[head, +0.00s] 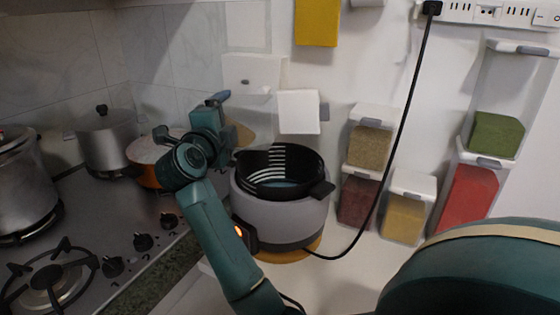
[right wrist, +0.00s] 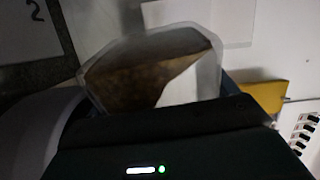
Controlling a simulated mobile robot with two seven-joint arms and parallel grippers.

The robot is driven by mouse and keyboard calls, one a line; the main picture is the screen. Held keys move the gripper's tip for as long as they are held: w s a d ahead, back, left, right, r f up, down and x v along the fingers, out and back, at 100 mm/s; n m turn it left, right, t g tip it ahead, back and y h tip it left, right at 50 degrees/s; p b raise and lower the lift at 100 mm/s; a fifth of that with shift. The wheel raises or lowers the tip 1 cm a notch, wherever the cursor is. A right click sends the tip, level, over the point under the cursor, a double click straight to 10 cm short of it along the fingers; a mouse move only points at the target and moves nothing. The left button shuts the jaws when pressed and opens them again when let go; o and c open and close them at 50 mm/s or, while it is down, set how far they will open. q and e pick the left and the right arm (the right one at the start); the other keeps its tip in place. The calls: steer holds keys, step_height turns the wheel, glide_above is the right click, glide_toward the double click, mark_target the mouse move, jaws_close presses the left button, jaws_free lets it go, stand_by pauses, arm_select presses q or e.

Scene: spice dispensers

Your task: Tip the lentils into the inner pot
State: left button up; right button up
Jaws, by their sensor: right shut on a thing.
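The inner pot (head: 285,170) is a black bowl with white stripes showing inside, seated in a grey cooker (head: 275,215). Teal arm links rise in front of the cooker's left side to my right gripper (head: 222,112), near the pot's back-left rim. My right gripper (right wrist: 150,110) is shut on a clear container (right wrist: 150,42). Brown lentils (right wrist: 150,80) are inside it, their surface sloping, so the container looks tilted. A brown patch of lentils (head: 243,133) shows beside the gripper. The fingertips are mostly hidden. My left gripper is not in view.
A stove with metal pots (head: 107,140) and an orange pot (head: 150,150) is at left. Spice dispensers (head: 405,210) stand at right. A black cord (head: 398,150) hangs from a power strip (head: 490,12) to the cooker.

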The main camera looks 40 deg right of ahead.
mark_target(239, 99)
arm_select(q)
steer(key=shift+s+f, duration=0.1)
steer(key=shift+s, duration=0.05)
arm_select(e)
steer(key=shift+r, duration=0.25)
steer(key=shift+s+d+r+m, duration=0.1)
steer(key=shift+s+r+m, duration=0.1)
steer(key=shift+m, duration=0.2)
steer(key=shift+s+d+m, duration=0.2)
steer(key=shift+s+m, duration=0.05)
steer(key=shift+m, duration=0.65)
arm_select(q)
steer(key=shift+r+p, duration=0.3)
arm_select(e)
steer(key=shift+s+d+r, duration=0.1)
steer(key=shift+r, duration=0.25)
arm_select(q)
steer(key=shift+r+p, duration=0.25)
steer(key=shift+p, duration=0.2)
arm_select(e)
steer(key=shift+s+d+r+m, duration=0.15)
steer(key=shift+r+m, duration=0.45)
steer(key=shift+r, duration=0.15)
